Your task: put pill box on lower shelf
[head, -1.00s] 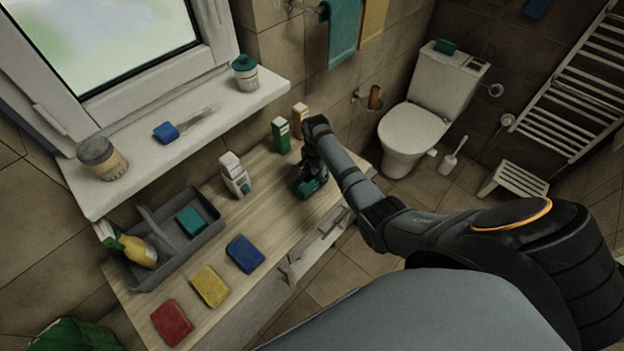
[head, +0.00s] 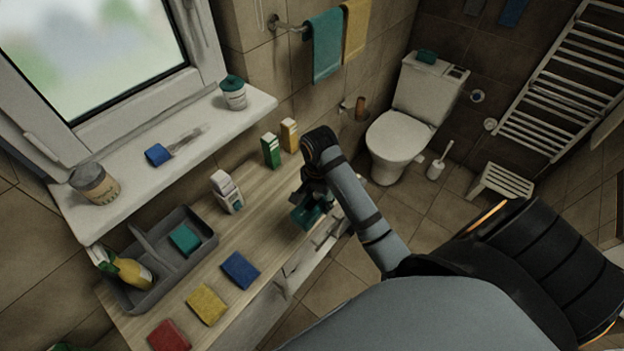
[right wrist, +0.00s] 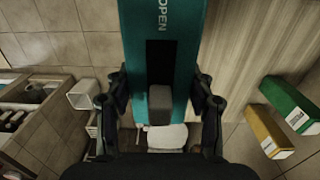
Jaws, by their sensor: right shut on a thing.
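A teal box with the word OPEN on it, which I take to be the pill box (right wrist: 135,45), fills the upper middle of the right wrist view. My right gripper (right wrist: 160,100) is shut on it, with one finger on each side. In the head view the teal box (head: 305,216) hangs below my right gripper (head: 312,198), at the front edge of the wooden counter (head: 262,207). Whether it clears the counter top is hard to tell. My left gripper is not in view. I cannot make out for certain which surface is the lower shelf.
A green carton (head: 271,151) and a yellow carton (head: 290,134) stand behind the gripper. A white bottle (head: 227,192), a grey caddy (head: 207,222), and blue (head: 240,270), yellow (head: 207,304) and red (head: 169,337) pads occupy the counter. A window sill (head: 130,170) runs above.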

